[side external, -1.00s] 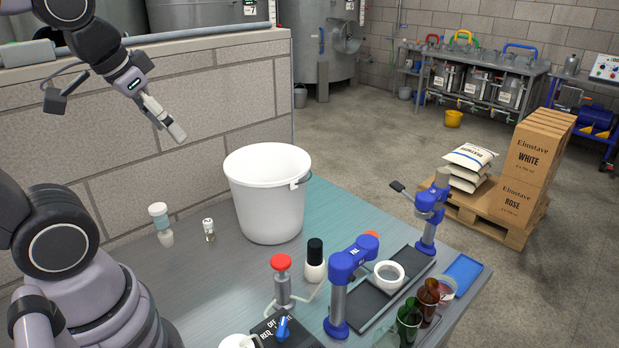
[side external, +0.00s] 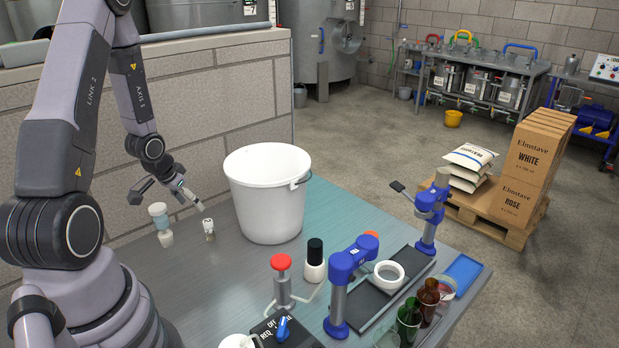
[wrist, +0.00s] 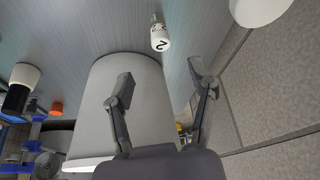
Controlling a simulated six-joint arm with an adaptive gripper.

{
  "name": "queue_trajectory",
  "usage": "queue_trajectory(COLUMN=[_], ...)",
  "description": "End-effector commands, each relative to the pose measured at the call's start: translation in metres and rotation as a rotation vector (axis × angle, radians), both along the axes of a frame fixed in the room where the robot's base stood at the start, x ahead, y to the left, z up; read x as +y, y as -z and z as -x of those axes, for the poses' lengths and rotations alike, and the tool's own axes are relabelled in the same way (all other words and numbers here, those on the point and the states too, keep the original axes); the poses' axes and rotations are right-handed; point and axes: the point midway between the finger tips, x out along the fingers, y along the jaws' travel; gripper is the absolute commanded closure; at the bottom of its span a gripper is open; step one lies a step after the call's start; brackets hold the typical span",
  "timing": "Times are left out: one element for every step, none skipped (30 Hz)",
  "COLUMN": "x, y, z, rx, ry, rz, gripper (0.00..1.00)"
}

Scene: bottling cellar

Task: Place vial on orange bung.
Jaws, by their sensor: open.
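The vial (side external: 209,230), small with a pale cap, stands upright on the bench left of the white bucket. In the wrist view the vial (wrist: 160,38) shows a dark "2" on its label, beyond the fingertips and between their lines. My gripper (side external: 197,204) is just above and left of the vial, tilted down toward it. In the wrist view the gripper (wrist: 158,80) has its fingers spread with nothing held. What looks like the orange bung (side external: 371,234) is partly hidden behind a blue clamp head; it also shows in the wrist view (wrist: 56,108).
The white bucket (side external: 267,205) stands close right of the vial. A black-capped bottle (side external: 314,262), a red-knobbed fitting (side external: 281,264) and blue clamps (side external: 350,262) lie between vial and bung. A block wall (side external: 200,130) runs behind.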

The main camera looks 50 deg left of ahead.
Motion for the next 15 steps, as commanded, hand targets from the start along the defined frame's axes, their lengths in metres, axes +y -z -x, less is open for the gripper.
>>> queue_trajectory(x=[0.000,0.001,0.002,0.003,0.004,0.004,0.005,0.006,0.007,0.007,0.007,0.008,0.008,0.008,0.008], y=[0.011,0.017,0.025,0.031,0.036,0.043,0.047,0.051,0.056,0.058,0.060,0.062,0.063,0.065,0.068], z=[-0.003,-0.005,-0.009,-0.011,-0.013,-0.016,-0.018,-0.019,-0.021,-0.022,-0.023,-0.024,-0.025,-0.025,-0.026], rx=[0.005,0.006,0.004,0.005,0.005,0.005,0.004,0.004,0.004,0.003,0.002,0.001,0.002,0.002,0.003], ry=[0.002,0.001,0.002,0.003,0.001,0.001,0.003,0.003,0.002,0.001,0.001,0.001,0.001,0.001,0.001], rz=[0.003,0.003,0.003,0.003,0.002,0.001,0.000,0.000,0.001,-0.001,-0.001,-0.001,-0.002,-0.001,-0.001], gripper=[0.43,0.43,0.43,0.43,0.43,0.43,0.43,0.43,0.43,0.43,0.43,0.43,0.43,0.43,0.43])
